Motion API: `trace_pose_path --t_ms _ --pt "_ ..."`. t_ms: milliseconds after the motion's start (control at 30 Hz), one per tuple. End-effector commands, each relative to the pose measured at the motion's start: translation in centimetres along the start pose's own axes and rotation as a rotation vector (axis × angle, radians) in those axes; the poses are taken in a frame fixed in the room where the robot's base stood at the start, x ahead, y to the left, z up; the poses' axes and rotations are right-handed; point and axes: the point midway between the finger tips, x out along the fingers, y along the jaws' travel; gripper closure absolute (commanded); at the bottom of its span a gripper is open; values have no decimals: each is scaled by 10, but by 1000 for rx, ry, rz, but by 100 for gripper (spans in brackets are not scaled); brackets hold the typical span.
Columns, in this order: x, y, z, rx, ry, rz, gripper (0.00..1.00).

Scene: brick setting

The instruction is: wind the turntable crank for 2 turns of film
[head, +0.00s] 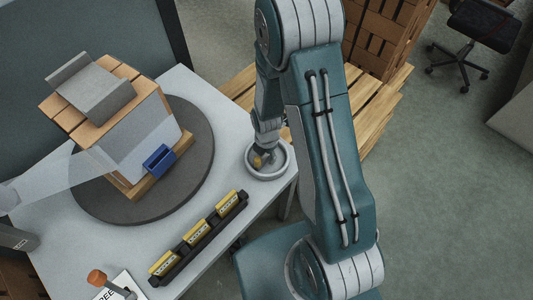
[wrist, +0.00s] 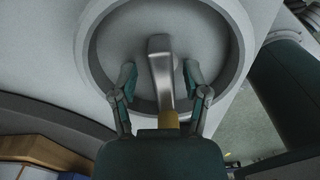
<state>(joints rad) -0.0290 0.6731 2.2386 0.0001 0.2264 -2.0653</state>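The turntable (head: 196,181) is a dark grey disc on the white table, carrying a wrapped stack (head: 140,130) topped with wooden slats and a grey block. The crank is a metal arm (wrist: 160,68) inside a round grey dish (head: 265,176) at the table's right corner; the dish rim (wrist: 236,40) also shows in the wrist view. The crank's yellow knob (wrist: 168,120) shows just in front of my palm, and in the head view (head: 257,161). My gripper (wrist: 159,78) is over the dish, its fingers apart on either side of the crank arm, with visible gaps.
A dark rack with several yellow-labelled blocks (head: 197,233) lies along the table's front edge. An orange-topped handle (head: 97,277) and a paper sheet (head: 122,284) are at bottom left. A film strip (head: 60,170) stretches left from the stack. Wooden pallets (head: 375,110) stand behind.

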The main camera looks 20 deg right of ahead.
Motion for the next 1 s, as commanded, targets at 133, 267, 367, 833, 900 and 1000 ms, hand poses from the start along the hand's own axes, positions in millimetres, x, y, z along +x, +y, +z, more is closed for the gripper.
trace_pose_path --t_ms 133,267,367,833,900,1000 --pt "0 -1 0 0 1 -1 40" --pt "-6 0 0 0 0 -1 40" --pt "-18 0 0 0 -1 1 40" --pt "-99 2 0 -1 -2 2 40" --pt "-108 2 0 -1 -1 1 40" --pt "-116 2 0 -1 -1 -1 40"
